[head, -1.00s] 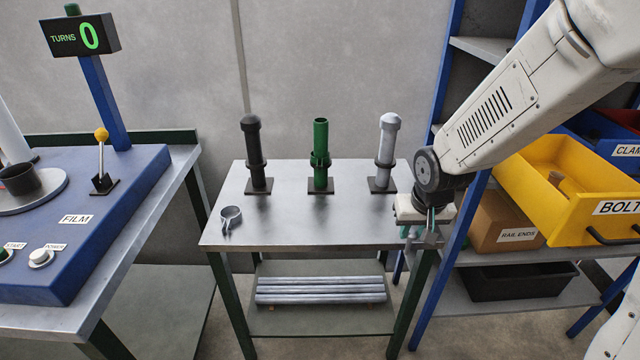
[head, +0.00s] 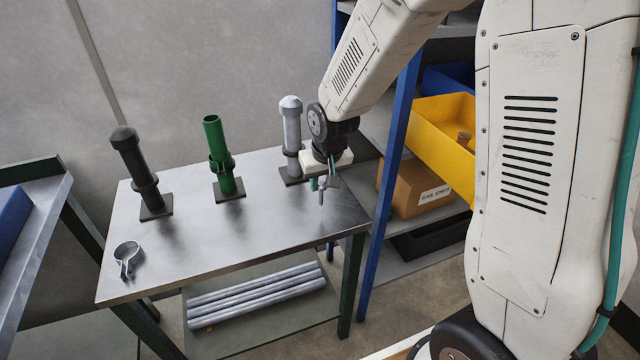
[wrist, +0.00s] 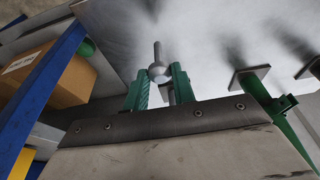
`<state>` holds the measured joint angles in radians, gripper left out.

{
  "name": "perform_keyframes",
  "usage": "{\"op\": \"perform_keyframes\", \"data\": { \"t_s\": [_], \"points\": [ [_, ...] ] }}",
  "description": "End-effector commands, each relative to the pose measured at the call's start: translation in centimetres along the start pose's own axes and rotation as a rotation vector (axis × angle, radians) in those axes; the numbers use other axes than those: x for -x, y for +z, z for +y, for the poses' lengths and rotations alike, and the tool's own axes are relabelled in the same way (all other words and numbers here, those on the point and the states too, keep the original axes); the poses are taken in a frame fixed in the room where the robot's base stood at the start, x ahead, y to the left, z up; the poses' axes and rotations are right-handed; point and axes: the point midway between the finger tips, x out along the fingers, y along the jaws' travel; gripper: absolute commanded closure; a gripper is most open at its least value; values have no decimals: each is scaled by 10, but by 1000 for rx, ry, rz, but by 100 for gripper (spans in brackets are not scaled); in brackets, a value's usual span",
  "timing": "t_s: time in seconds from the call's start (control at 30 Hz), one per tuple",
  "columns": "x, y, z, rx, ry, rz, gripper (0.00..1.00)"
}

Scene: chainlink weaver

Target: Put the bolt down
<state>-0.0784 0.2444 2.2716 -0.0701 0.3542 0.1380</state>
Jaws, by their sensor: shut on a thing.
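My gripper (head: 324,184) is at the right end of the metal table (head: 265,240), in front of the grey post (head: 291,130). Its green fingers also show in the wrist view (wrist: 159,88). They are shut on a small grey bolt (wrist: 158,70), whose rounded head sits between the fingertips and whose shank points away. In the head view the bolt (head: 321,197) hangs below the fingers, over the tabletop. I cannot tell whether its tip touches the table.
A black post (head: 136,165) and a green post (head: 219,155) stand on the table. A metal clamp ring (head: 127,258) lies at the left front. Silver rails (head: 255,295) lie on the lower shelf. The blue shelf upright (head: 387,180) stands close right. The front tabletop is clear.

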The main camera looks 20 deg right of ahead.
Motion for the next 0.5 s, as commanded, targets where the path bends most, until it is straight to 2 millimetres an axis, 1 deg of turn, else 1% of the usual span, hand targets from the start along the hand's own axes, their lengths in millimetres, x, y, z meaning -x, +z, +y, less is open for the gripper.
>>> {"op": "perform_keyframes", "data": {
  "t_s": [0.13, 0.33, 0.5],
  "points": [
    [-9, 2, 0, 1, 0, -2, 98],
    [-34, 9, 1, 0, 0, -2, 98],
    [-34, 9, 2, -2, 1, 0, 98]
  ]
}}
